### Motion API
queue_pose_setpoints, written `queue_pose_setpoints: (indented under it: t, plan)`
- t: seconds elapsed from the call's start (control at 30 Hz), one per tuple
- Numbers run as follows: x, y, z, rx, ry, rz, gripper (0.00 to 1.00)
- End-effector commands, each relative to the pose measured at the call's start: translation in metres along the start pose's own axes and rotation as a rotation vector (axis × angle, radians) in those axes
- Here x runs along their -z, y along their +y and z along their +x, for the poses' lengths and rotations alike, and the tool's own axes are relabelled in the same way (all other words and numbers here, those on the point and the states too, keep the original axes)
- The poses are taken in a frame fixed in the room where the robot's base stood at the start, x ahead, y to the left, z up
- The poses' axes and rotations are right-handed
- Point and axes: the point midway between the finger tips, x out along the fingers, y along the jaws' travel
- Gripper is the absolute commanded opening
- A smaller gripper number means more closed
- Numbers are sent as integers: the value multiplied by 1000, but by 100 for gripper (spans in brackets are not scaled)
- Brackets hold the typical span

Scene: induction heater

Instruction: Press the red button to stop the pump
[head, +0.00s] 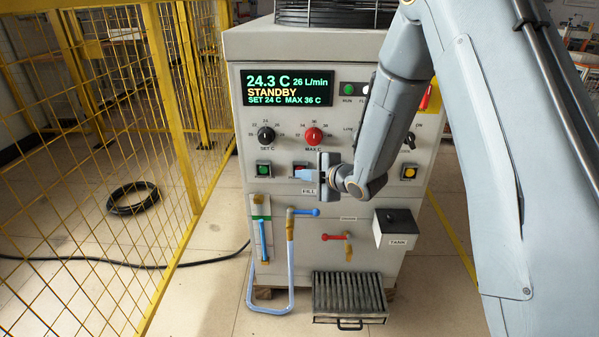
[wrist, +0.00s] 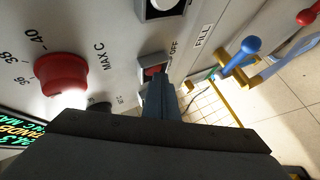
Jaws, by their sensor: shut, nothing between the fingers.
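The red button (head: 299,167) sits in a square housing low on the front panel of a pale grey cabinet. In the wrist view the red button (wrist: 153,70) shows beside the label "OFF", partly covered by my fingertips. My gripper (head: 303,175) is shut and empty, in front of the button in the head view. In the wrist view my gripper (wrist: 157,82) has its tips right at the button's lower edge; I cannot tell whether they touch it. The display (head: 287,88) reads STANDBY, 24.3 C and 26 L/min.
A green button (head: 263,169) is left of the red one and a yellow button (head: 409,172) is to the right. A red MAX C knob (head: 314,136) is above. A blue-handled valve (head: 302,212) is below. A yellow mesh fence (head: 100,150) stands at left.

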Motion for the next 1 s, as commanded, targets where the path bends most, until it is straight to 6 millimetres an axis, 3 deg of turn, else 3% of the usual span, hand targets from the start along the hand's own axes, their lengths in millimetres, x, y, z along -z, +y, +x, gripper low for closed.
queue_pose_setpoints:
  t: [1.0]
  plan:
    - [8,-9,-12,0,0,0,0]
